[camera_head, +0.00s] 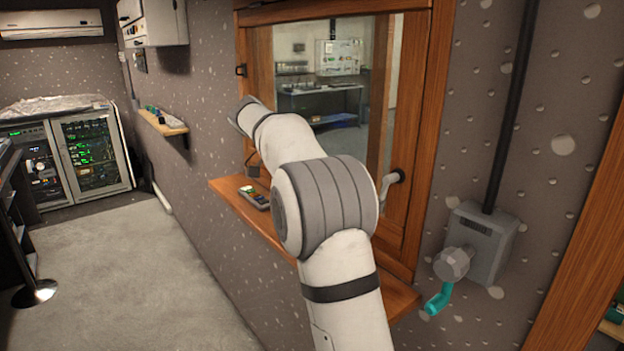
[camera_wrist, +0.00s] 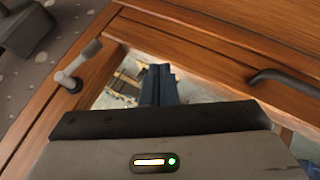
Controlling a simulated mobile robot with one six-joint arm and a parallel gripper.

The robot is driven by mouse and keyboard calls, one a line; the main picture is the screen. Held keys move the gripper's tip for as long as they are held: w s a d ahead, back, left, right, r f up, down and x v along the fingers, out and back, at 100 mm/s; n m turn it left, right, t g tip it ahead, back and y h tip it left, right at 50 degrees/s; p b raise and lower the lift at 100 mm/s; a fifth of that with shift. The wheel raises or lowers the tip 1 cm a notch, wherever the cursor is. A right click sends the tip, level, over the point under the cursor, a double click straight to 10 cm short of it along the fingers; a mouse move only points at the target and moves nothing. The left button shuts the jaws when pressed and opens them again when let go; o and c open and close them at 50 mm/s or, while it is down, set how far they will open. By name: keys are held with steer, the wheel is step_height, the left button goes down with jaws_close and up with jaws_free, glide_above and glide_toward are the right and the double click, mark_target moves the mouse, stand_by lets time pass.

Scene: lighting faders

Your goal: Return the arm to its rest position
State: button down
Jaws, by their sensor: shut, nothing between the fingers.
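My gripper (camera_wrist: 158,84) shows in the wrist view with its dark fingers together and nothing between them. It points toward the wooden-framed window, with the frame and the pane around the fingers in the picture. In the head view my arm rises from the bottom centre, bends at a large grey-banded joint, and reaches up and left in front of the window (camera_head: 407,125). The gripper itself cannot be made out in the head view.
A wooden ledge (camera_head: 400,297) runs below the window and holds a small device with coloured buttons (camera_head: 254,196). A window handle (camera_head: 391,184) is right of my arm.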

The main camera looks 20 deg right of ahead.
steer(key=shift+w+a+r, duration=0.2)
steer(key=shift+w+a, duration=0.15)
steer(key=shift+a, duration=0.2)
steer(key=s+a+f+n+t+y, duration=0.2)
steer(key=s+a+f+n, duration=0.1)
steer(key=s, duration=0.7)
steer(key=s+a+f+n+t+y, duration=0.2)
steer(key=s+a+f+n+y, duration=0.1)
steer(key=s+f, duration=0.5)
steer(key=s+a+f+n+t+y, duration=0.2)
steer(key=s+a+f+n, duration=0.3)
steer(key=s, duration=0.7)
steer(key=shift+f+n+y, duration=0.2)
steer(key=shift+n+y, duration=0.5)
steer(key=shift+n, duration=0.2)
